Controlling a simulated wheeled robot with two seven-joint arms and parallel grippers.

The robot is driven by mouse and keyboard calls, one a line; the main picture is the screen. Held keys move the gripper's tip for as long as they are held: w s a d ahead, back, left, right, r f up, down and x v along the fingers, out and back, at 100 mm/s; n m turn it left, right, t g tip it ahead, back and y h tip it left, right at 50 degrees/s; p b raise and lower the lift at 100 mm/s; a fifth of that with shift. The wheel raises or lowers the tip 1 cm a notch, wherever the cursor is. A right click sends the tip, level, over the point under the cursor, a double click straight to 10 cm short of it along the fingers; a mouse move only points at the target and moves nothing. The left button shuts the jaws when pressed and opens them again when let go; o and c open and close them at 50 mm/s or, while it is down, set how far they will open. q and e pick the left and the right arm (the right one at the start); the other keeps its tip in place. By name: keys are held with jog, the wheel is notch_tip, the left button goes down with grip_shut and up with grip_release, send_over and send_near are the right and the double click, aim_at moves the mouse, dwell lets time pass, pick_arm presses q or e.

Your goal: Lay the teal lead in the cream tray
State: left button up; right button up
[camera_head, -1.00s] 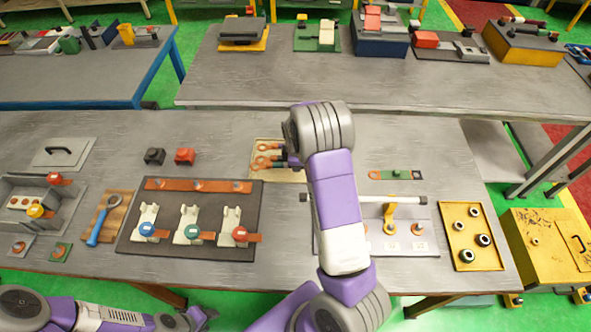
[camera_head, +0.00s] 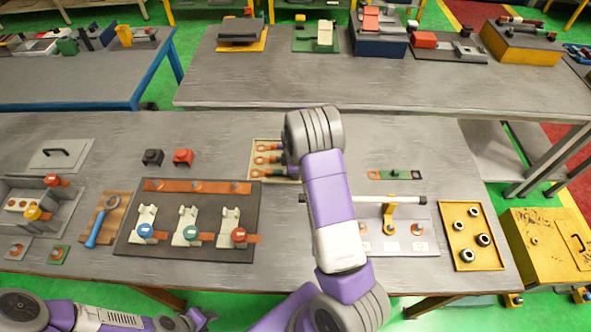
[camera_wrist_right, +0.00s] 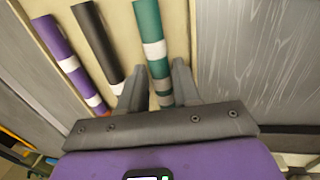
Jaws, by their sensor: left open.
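The cream tray (camera_head: 253,167) lies in the middle of the near table, partly hidden by my right arm. Several leads with copper lugs lie in it. In the right wrist view the teal lead (camera_wrist_right: 149,22), with white bands, lies on the cream floor of the tray (camera_wrist_right: 178,30). A black lead (camera_wrist_right: 97,42) and a purple lead (camera_wrist_right: 60,45) lie beside it. My right gripper (camera_wrist_right: 159,76) is open, its fingers on either side of the teal lead with gaps visible. My left gripper (camera_head: 205,317) is open and empty at the table's front edge.
A dark board (camera_head: 188,215) with several white clamps and coloured knobs lies left of the tray.

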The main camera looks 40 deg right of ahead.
notch_tip(320, 180, up, 12)
jog(key=s+a+p, duration=0.1)
jog(key=shift+s+a, duration=0.25)
jog(key=shift+s, duration=0.15)
jog(key=shift+r, duration=0.1)
